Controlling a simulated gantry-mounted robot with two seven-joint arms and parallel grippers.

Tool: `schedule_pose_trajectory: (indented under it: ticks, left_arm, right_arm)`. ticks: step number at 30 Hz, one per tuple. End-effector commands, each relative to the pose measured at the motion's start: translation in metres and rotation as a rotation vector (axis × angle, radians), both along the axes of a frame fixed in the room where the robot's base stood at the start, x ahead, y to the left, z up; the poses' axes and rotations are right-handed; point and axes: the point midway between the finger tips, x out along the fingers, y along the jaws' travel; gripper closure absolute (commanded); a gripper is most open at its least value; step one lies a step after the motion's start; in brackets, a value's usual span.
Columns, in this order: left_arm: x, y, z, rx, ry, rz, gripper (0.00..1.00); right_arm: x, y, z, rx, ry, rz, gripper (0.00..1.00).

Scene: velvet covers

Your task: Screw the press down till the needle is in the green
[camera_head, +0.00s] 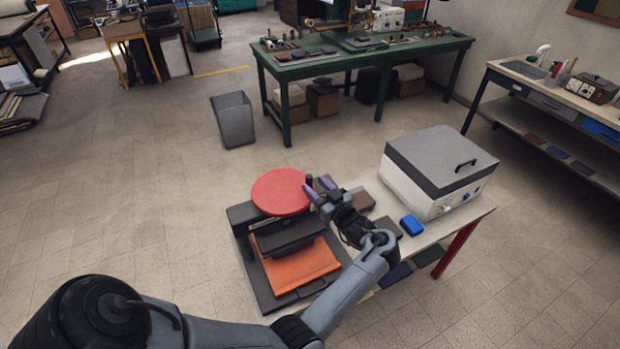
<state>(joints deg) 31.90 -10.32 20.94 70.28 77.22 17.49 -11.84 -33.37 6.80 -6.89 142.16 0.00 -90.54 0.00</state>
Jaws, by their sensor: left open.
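The press (240,216) stands at the left end of a small table, with a round red wheel (281,191) on top. A short dark knob (308,181) stands at the wheel's right edge. An orange piece (300,266) lies under the press's dark plate. No gauge needle or green zone can be made out. My left arm crosses in front of the press's lower right corner. My right gripper is out of view.
A white box with a grey lid (440,160) stands at the table's right, with a blue item (411,224) and dark covers (360,200) near it. A grey bin (233,120) and a green workbench (360,57) stand behind. The floor to the left is clear.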

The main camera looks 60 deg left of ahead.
Motion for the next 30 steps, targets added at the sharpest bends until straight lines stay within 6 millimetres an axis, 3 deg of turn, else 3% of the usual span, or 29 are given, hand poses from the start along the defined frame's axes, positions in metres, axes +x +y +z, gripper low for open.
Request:
schedule_pose_trajectory:
  ticks: [3,9,22,30]
  left_arm:
    - [-0.002,0.019,0.002,0.001,0.001,0.002,0.52]
    - [-0.003,0.038,0.001,0.001,0.000,0.001,0.52]
    - [-0.003,0.044,0.000,-0.001,-0.001,0.000,0.52]
    - [-0.003,0.044,0.000,-0.001,-0.001,0.000,0.93]
  right_arm:
    - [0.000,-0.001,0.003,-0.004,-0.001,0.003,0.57]
    - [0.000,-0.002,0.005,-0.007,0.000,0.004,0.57]
    - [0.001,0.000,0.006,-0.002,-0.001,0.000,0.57]
    - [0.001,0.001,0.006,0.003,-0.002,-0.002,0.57]
